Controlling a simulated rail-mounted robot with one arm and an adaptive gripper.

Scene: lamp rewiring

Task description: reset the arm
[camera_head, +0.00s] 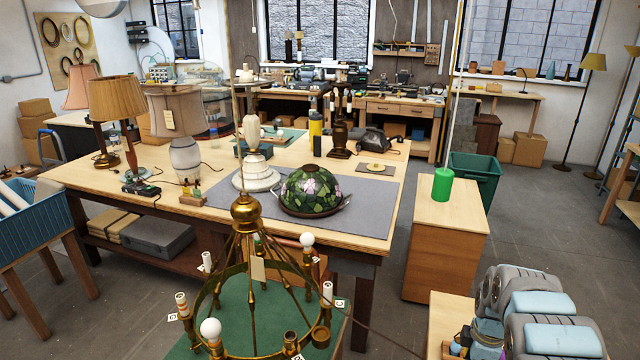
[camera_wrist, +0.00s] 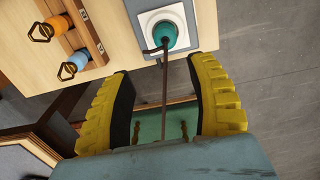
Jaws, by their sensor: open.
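My gripper (camera_wrist: 158,72) shows in the wrist view with two thick yellow fingers and black inner pads. The fingers are wide apart. A thin dark rod or cord (camera_wrist: 165,92) runs through the gap, and I cannot tell its depth; no finger touches it visibly. My arm (camera_head: 540,315), grey with light blue covers, is folded at the lower right of the head view. The gripper cannot be made out there.
In the wrist view, a teal round piece (camera_wrist: 165,34) sits in a white square plate beyond the fingertips. Beside it is a wooden rack (camera_wrist: 88,28) with orange and blue pieces. A brass chandelier (camera_head: 246,222) hangs in front; a wooden cabinet (camera_head: 447,250) stands centre right.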

